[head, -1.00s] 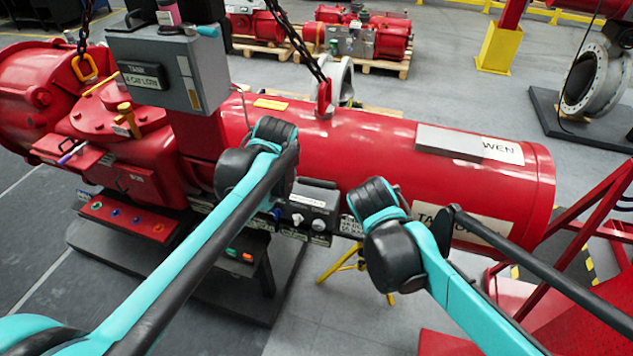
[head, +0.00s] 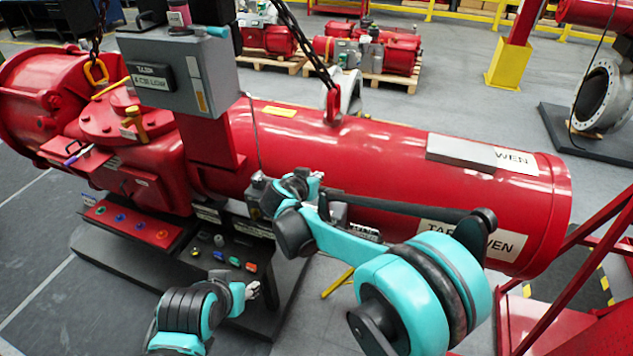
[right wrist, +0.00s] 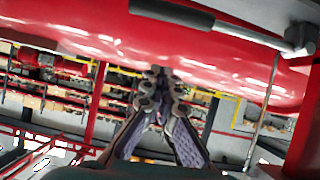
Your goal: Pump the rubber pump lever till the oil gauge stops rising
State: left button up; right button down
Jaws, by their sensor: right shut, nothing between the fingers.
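My right gripper (right wrist: 158,74) is shut and empty in the right wrist view, its fingertips together just below the red cylinder. A dark bar (right wrist: 172,12) with a metal rod crosses the top of that view, apart from the fingertips; it looks like the rubber pump lever, but I cannot be sure. In the head view my right wrist hides much of the pump area on the near side of the red actuator (head: 390,160). My left gripper (head: 250,290) is low at the front, clear of the actuator; its finger opening is too small to judge. I cannot make out the oil gauge.
A grey control box (head: 170,75) stands on the actuator. A red panel with coloured buttons (head: 130,222) and a dark shelf with small coloured parts (head: 235,255) lie below. A red frame (head: 590,260) stands at the right. Chains rise from the actuator.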

send_over(325, 190)
jog(key=w, duration=0.1)
notch_tip(325, 190, down, 4)
jog(key=shift+a+r, duration=0.1)
jog(key=shift+a, duration=0.05)
jog(key=shift+s+a+f+b, duration=0.1)
jog(key=shift+s+f+b, duration=0.15)
jog(key=shift+f, duration=0.4)
jog(key=shift+s+f+b, duration=0.15)
jog(key=shift+s+f, duration=0.05)
jog(key=shift+f, duration=0.4)
jog(key=shift+s+f, duration=0.2)
jog(key=shift+f, duration=0.3)
jog(key=f+b, duration=0.2)
jog(key=shift+s+d+f+m+y, duration=0.1)
jog(key=shift+d+f+m+y, duration=0.1)
jog(key=shift+f+m+y, duration=0.1)
jog(key=shift+r, duration=0.1)
